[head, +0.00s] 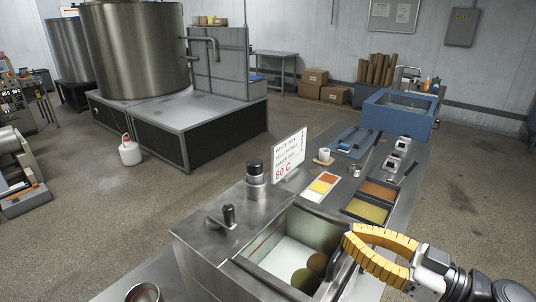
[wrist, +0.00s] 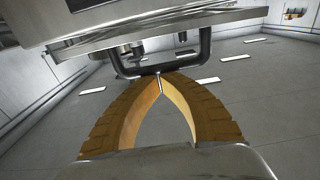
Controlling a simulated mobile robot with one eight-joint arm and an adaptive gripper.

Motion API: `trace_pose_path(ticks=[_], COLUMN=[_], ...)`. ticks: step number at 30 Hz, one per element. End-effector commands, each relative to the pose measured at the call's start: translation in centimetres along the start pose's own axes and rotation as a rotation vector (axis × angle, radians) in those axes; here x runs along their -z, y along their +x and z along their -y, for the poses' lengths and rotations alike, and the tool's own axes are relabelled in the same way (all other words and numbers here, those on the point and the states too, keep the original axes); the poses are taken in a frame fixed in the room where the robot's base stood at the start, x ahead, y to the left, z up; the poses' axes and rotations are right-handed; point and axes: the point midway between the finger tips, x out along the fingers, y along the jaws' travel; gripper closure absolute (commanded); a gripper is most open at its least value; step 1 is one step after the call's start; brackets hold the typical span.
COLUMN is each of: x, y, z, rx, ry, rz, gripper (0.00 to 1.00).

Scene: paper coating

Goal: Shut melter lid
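The melter (head: 215,262) is a steel box at the front of the bench, with its well open. A yellowish disc (head: 304,279) and a brownish disc (head: 318,263) lie inside. The lid (head: 337,276) stands raised at the right side of the well, partly hidden by my arm. In the wrist view the lid's metal panel (wrist: 200,22) spans the top, with a dark bar handle (wrist: 205,52) below it. My gripper (head: 348,240) has yellow fingers whose tips meet at the handle in the wrist view (wrist: 159,76). Whether they pinch the bar or only touch it is unclear.
Trays of orange and yellow material (head: 366,210) lie beyond the well. Open floor (head: 110,215) lies left.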

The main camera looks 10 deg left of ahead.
Motion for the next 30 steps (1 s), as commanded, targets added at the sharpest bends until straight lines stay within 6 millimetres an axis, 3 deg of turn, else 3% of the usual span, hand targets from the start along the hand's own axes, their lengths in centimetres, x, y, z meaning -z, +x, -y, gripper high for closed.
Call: trace_pose_path(ticks=[4,21,26,30], x=[-0.7,-0.6,1.0,4.0], y=[-0.2,-0.2,0.4,1.4], z=[0.0,0.0,-0.4,-1.2], rx=[0.0,0.0,0.002,0.001], ry=[0.0,0.0,0.001,0.0], rz=[0.001,0.002,0.002,0.002], gripper=[1.0,1.0,1.0,1.0])
